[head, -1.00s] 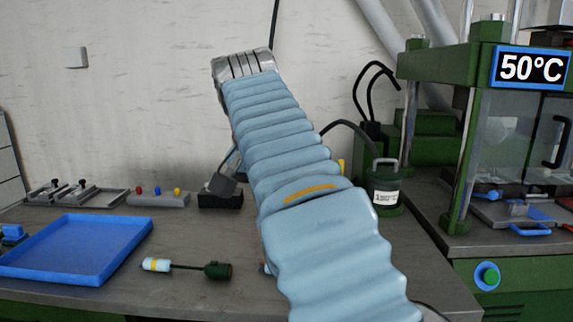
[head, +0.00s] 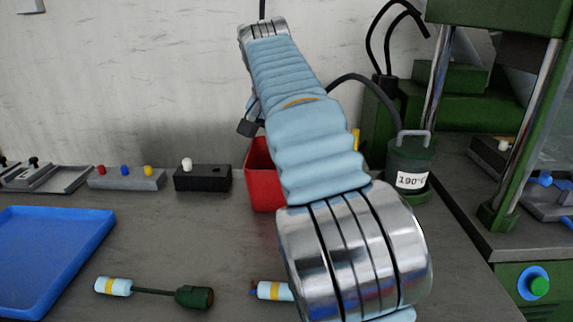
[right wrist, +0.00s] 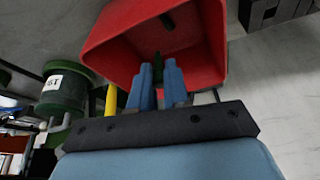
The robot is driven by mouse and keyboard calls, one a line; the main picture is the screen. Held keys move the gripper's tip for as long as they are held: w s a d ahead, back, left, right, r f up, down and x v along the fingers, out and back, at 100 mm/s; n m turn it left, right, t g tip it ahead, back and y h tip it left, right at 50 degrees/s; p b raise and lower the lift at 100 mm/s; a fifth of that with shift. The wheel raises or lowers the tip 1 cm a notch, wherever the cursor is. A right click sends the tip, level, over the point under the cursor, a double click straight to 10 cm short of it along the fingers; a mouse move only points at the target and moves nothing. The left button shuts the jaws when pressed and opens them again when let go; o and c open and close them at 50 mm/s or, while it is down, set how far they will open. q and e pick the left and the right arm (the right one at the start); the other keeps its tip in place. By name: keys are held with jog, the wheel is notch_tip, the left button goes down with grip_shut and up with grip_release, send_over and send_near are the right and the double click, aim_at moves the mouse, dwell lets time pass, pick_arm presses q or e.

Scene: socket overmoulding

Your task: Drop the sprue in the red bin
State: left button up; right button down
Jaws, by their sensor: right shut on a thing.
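The red bin (head: 262,180) stands at the back of the bench, partly hidden behind my right arm in the head view. In the right wrist view the bin (right wrist: 110,45) opens in front of my right gripper (right wrist: 158,72). Its two blue fingers are close together at the bin's mouth. A small dark green piece, apparently the sprue (right wrist: 158,62), shows between the fingertips; most of it is hidden. In the head view the gripper's fingers cannot be made out. My left gripper is not in view.
A pot labelled 190 (head: 408,165) stands right of the bin, a black block (head: 202,178) left of it. A cable part (head: 150,291) lies in front, and a blue tray (head: 50,250) is at left. The green press (head: 500,215) bounds the right side.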

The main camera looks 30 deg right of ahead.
jog(key=w+d+f, duration=0.1)
jog(key=w+f, duration=0.1)
jog(key=f, duration=0.1)
jog(key=w+d+f, duration=0.1)
jog(key=f, duration=0.1)
jog(key=shift+d+f, duration=0.1)
jog(key=shift+d, duration=0.25)
jog(key=x, duration=0.2)
jog(key=shift+f, duration=0.35)
jog(key=shift+s+a+f, duration=0.1)
jog(key=shift+f, duration=0.4)
jog(key=shift+f, duration=0.1)
jog(key=shift+f+b, duration=0.3)
jog(key=shift+f, duration=0.2)
jog(key=c, duration=1.1)
grip_release()
jog(key=shift+r, duration=0.1)
jog(key=v, duration=1.3)
